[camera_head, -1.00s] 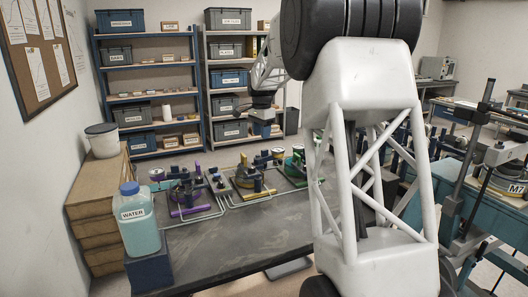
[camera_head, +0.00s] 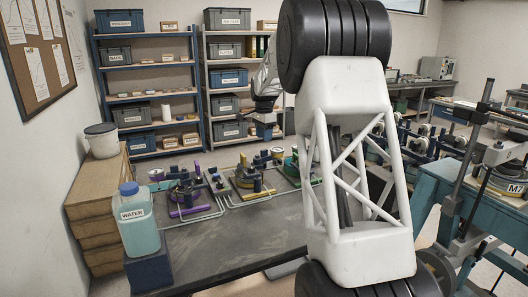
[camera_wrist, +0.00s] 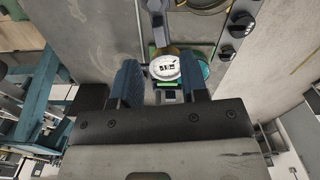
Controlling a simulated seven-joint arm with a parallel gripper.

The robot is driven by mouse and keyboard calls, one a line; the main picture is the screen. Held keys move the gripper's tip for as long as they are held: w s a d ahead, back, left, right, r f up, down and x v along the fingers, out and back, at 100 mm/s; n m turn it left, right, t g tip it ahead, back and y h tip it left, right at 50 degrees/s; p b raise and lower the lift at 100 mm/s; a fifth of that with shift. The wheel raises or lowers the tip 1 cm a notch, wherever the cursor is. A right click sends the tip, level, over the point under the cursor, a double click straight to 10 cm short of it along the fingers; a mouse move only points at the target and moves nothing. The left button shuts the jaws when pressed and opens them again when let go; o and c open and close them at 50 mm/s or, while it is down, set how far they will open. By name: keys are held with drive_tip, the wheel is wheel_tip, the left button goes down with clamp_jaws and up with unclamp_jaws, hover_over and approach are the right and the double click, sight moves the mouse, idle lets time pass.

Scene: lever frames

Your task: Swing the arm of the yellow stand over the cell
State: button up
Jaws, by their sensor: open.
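The yellow stand (camera_head: 256,194) is the middle one of three low stands on the dark table in the head view. It has a yellow bar and a round part behind it. I cannot clearly tell its arm from its cell at this size. My gripper (camera_head: 265,132) hangs above the far side of the table, behind and slightly right of the yellow stand. In the wrist view my gripper (camera_wrist: 161,72) is open, with its two blue-padded fingers apart. A white numbered dial (camera_wrist: 165,67) and green parts show below, between the fingers. They look apart from the fingers.
A purple stand (camera_head: 189,211) is left of the yellow one; a green stand (camera_head: 292,171) is right. Pale tubes run along the table. A water bottle (camera_head: 138,218) stands at the table's left front. The dark table's (camera_head: 240,237) front is clear.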

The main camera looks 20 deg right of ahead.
sight(264, 150)
drive_tip(key=shift+f, duration=3.55)
clamp_jaws()
